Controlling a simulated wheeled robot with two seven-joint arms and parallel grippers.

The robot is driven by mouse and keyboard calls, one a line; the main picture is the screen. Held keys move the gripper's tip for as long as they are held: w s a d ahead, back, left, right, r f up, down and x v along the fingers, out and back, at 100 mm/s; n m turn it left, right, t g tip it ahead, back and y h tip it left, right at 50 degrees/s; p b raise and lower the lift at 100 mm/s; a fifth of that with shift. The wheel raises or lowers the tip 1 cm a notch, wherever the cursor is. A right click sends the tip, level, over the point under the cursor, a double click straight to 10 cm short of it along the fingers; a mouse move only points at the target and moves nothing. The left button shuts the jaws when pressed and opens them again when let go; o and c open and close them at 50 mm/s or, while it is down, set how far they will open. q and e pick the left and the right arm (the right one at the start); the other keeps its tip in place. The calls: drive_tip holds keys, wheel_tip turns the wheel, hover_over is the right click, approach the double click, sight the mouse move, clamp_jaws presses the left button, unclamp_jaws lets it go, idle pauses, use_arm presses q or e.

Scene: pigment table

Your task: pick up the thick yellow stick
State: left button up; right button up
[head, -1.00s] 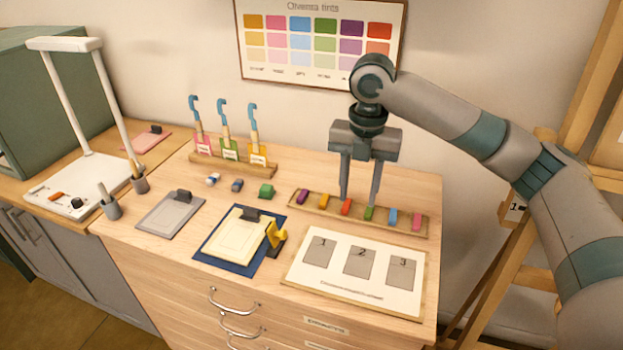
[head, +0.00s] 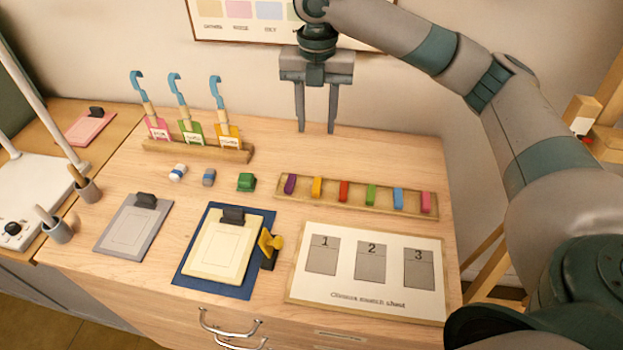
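The thick yellow stick (head: 317,187) stands in a long shallow wooden tray (head: 270,189), between a purple stick (head: 290,184) and a red stick (head: 343,190). My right gripper (head: 316,131) is open and empty. Its two fingers point down, and in the picture they show above and behind the tray, roughly in line with the yellow stick and apart from it. Their exact height over the table is hard to tell. My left gripper is not in view.
Green, blue and pink sticks fill the tray's right part. A swatch sheet (head: 315,288) lies in front. Left are a green block (head: 246,181), a clipboard (head: 218,262), a yellow clamp-like item (head: 270,243) and a rack (head: 200,150) with upright tools. Wood behind the tray is clear.

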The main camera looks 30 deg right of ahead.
drive_tip(key=p, duration=0.3)
hover_over(316, 182)
wheel_tip(316, 182, down, 11)
drive_tip(key=shift+f, duration=0.1)
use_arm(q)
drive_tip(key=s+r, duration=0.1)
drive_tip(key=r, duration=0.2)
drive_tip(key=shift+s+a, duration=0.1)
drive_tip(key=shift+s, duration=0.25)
use_arm(e)
drive_tip(key=shift+f, duration=0.45)
